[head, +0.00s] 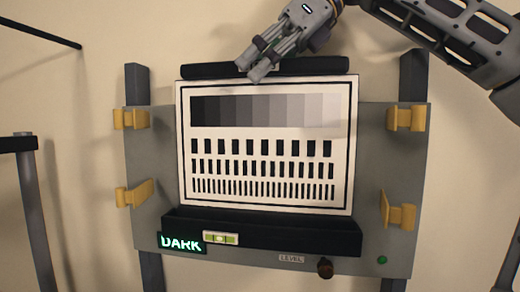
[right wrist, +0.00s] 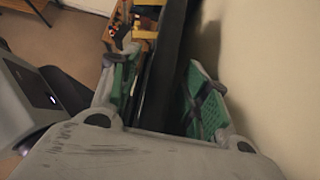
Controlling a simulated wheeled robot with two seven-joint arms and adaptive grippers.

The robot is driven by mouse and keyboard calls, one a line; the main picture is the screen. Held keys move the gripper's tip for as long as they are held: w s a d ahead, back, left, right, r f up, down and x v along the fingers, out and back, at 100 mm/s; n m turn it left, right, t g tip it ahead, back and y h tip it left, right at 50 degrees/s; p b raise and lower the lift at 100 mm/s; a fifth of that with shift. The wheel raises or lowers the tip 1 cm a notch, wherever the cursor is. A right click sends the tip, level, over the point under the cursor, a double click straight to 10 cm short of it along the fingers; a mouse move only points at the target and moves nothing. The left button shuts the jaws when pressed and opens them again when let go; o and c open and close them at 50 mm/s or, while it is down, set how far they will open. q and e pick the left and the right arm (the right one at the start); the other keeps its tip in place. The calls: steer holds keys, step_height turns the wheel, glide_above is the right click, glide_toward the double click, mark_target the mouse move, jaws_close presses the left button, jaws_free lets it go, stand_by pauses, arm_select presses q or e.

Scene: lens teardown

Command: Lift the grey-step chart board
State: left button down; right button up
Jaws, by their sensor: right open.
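The grey-step chart board (head: 185,140) stands upright against a grey backing panel in the head view. It is white with a black border, a row of grey steps from dark to light and rows of black bars. Its lower edge meets a black ledge (head: 262,232). A black bar (head: 205,71) runs along its top. My right gripper (head: 253,70) is at the board's top edge, left of its middle, in front of the bar. In the right wrist view its green-padded fingers (right wrist: 165,95) are apart, with a dark upright edge between them. Contact cannot be told. My left gripper is out of view.
The grey panel (head: 385,160) has several yellow clamps, such as the upper right one (head: 406,118), beside the board. Below are a lit DARK sign (head: 182,242), a bubble level (head: 221,238), a dark knob (head: 325,268) and a green button (head: 382,260). A wall stands close behind.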

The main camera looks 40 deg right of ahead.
stand_by(0.4)
jaws_close()
